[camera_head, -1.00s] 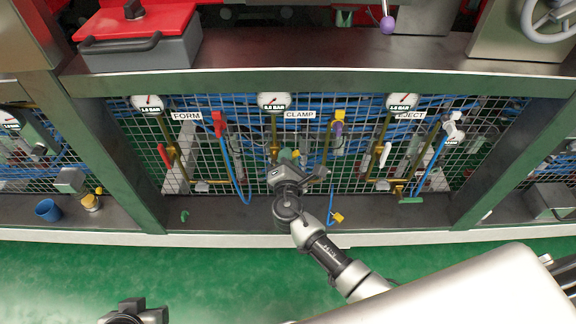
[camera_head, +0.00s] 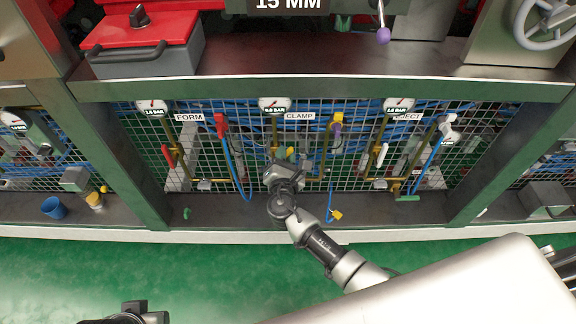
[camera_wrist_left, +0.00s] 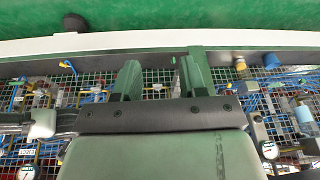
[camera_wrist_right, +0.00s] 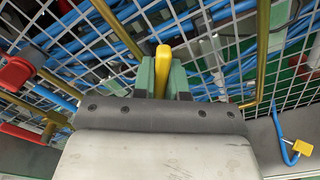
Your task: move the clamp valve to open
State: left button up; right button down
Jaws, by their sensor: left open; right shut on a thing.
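The clamp valve shows as a yellow handle (camera_wrist_right: 162,68) in the right wrist view, standing between the green fingertips of my right gripper (camera_wrist_right: 162,78). The gripper is shut on it. In the head view my right gripper (camera_head: 284,158) is below the CLAMP label (camera_head: 299,116) and the clamp gauge (camera_head: 274,105), in front of the mesh. It hides most of the valve body there; only a small yellow part shows. My left gripper (camera_wrist_left: 162,80) is open and empty in the left wrist view, well away from the valve.
FORM (camera_head: 189,117) and EJECT gauges and pipes stand either side. A blue cup (camera_head: 54,207) stands at left. Green floor in front is clear.

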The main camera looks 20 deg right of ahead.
jog(key=shift+a+n+p, duration=0.2)
jog(key=shift+n+p, duration=0.25)
jog(key=shift+n, duration=0.15)
jog(key=shift+w+a+r+n+p, duration=0.1)
jog(key=shift+a+r+n+p, duration=0.15)
jog(key=shift+n+p, duration=0.5)
pick_arm(q)
jog(key=s+x, duration=0.1)
jog(key=x, duration=0.8)
jog(key=shift+f+g, duration=0.3)
jog(key=shift+f, duration=0.1)
pick_arm(e)
jog(key=shift+a+n, duration=0.1)
jog(key=shift+n, duration=0.25)
pick_arm(q)
jog(key=shift+s, duration=0.1)
pick_arm(e)
jog(key=shift+w+a+r+n+p, duration=0.1)
jog(key=shift+a+n+p, duration=0.15)
jog(key=shift+n+p, duration=0.35)
jog(key=shift+a+n, duration=0.25)
jog(key=shift+n, duration=0.65)
pick_arm(q)
jog(key=f, duration=0.6)
jog(key=shift+s, duration=0.4)
pick_arm(e)
jog(key=c, duration=1.1)
grip_release()
jog(key=shift+w, duration=0.1)
